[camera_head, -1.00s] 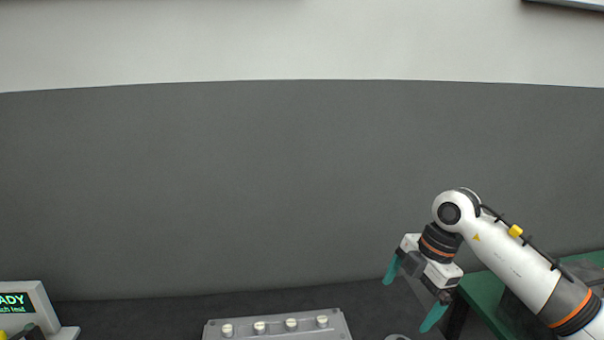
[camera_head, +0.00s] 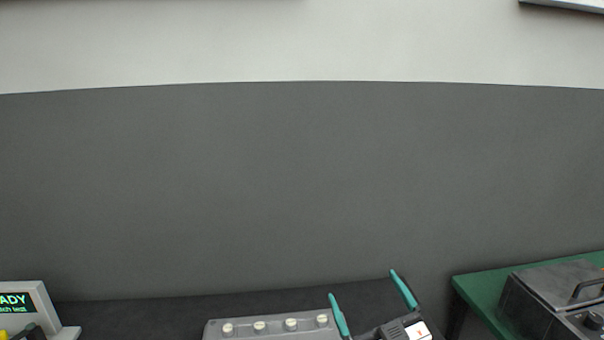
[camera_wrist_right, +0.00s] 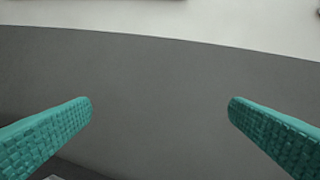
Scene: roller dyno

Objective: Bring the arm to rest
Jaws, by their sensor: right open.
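My right gripper (camera_head: 363,284) shows at the bottom of the head view, right of centre. Its two teal fingers point upward and stand wide apart with nothing between them. In the right wrist view the gripper's teal fingers (camera_wrist_right: 160,105) are spread, with only the grey and white wall behind the gap. The rest of my right arm is below the head view's edge. My left gripper is not in view.
A grey panel with several pale knobs (camera_head: 272,328) lies just left of the right gripper. A display unit (camera_head: 44,306) stands at lower left. A green table (camera_head: 480,284) bearing a dark lidded machine (camera_head: 550,290) stands at right. The grey wall (camera_head: 280,190) is clear.

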